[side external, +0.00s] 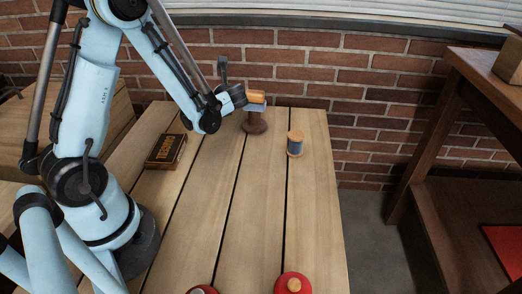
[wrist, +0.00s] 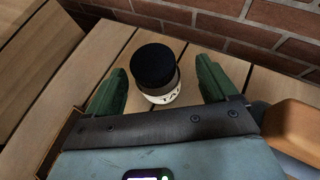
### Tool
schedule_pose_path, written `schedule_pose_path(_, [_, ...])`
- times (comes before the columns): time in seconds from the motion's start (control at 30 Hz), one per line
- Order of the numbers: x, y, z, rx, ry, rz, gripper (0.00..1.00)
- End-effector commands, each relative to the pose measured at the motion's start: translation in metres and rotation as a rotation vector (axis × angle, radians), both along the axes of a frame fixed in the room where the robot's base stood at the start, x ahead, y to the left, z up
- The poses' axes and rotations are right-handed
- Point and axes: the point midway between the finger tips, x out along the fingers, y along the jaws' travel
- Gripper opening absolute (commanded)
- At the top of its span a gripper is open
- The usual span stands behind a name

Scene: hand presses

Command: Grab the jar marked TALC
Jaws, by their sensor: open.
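In the wrist view, a jar (wrist: 157,72) with a black lid stands on the wooden table. Its white label is partly visible with letters that look like "TA"; the rest is hidden. My gripper (wrist: 162,64) is open, with one green finger on each side of the jar and a visible gap to each. Whether the fingertips are level with the jar is hard to tell. In the side view, my gripper (side external: 232,97) is near the back of the table, and I cannot make out the jar there.
A brown object with an orange wooden top (side external: 256,121) stands beside my gripper. Red round items (side external: 293,284) are at the front. A brick wall (side external: 345,70) is behind.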

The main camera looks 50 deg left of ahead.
Motion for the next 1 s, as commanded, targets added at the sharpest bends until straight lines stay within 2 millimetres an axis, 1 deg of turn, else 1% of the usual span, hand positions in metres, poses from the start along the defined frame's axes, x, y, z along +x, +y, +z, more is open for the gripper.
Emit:
schedule_pose_path(0.07, [-0.001,0.006,-0.003,-0.001,0.001,0.003,0.86])
schedule_pose_path(0.3, [-0.001,0.037,-0.017,0.000,0.000,0.004,0.86])
schedule_pose_path(0.4, [0.001,0.045,-0.021,0.000,0.000,0.002,0.86])
schedule_pose_path(0.67, [0.002,0.047,-0.023,0.000,0.000,0.000,0.86])
schedule_pose_path(0.7, [0.002,0.047,-0.023,0.000,0.000,0.000,0.84])
schedule_pose_path(0.87, [0.002,0.047,-0.022,0.000,0.000,0.000,0.60])
schedule_pose_path(1.0, [0.002,0.047,-0.022,0.000,-0.001,0.000,0.38])
